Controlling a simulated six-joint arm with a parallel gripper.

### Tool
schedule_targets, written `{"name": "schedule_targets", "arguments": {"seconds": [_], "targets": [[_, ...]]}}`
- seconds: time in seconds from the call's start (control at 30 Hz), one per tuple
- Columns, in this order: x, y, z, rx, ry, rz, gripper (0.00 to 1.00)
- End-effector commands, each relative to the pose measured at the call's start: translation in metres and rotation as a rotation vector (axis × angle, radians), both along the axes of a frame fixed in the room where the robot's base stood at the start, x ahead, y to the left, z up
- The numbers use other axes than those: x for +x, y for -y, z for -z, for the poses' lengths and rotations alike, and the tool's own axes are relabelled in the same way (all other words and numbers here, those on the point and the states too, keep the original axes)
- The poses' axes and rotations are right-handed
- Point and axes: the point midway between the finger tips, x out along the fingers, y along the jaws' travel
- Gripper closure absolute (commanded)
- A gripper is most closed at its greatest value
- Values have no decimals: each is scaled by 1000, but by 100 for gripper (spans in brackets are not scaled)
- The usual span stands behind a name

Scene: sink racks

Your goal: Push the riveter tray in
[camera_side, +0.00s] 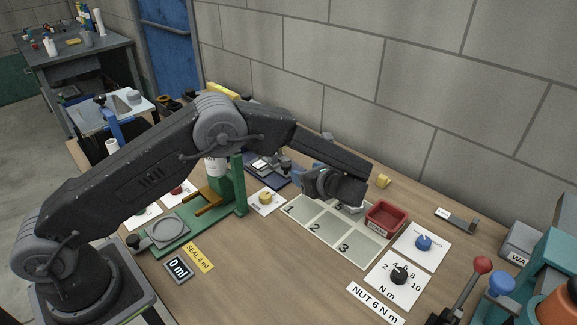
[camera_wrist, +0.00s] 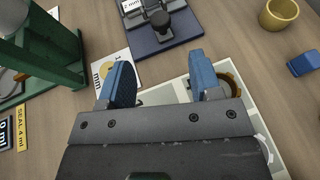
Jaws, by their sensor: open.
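No part is labelled as the riveter tray, and I cannot tell which piece it is. A dark blue base plate (camera_side: 268,168) with a small black-topped device stands behind the numbered mat; it also shows at the top of the wrist view (camera_wrist: 160,38). A teal machine (camera_side: 540,255) stands at the right edge, partly cut off. My gripper (camera_wrist: 160,80) is open and empty, its two blue fingers apart. In the side view my gripper (camera_side: 318,176) hangs above the far part of the mat and hides some of it.
The numbered mat (camera_side: 330,235) lies mid-table, with a red bin (camera_side: 385,218) at its right end. A green press (camera_side: 240,185) stands left of it. Dial cards and a red-knobbed lever (camera_side: 481,265) are at right. A brass cup (camera_wrist: 279,13) stands beyond the gripper.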

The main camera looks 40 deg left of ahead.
Motion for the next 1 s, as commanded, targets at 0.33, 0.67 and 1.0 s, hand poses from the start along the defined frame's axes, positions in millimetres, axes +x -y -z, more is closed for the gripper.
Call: {"name": "schedule_targets", "arguments": {"seconds": [0.33, 0.67, 1.0], "targets": [[17, -65, 28, -2, 0, -6, 42], [25, -94, 40, -3, 3, -2, 42], [25, -95, 41, -3, 2, -2, 45]]}}
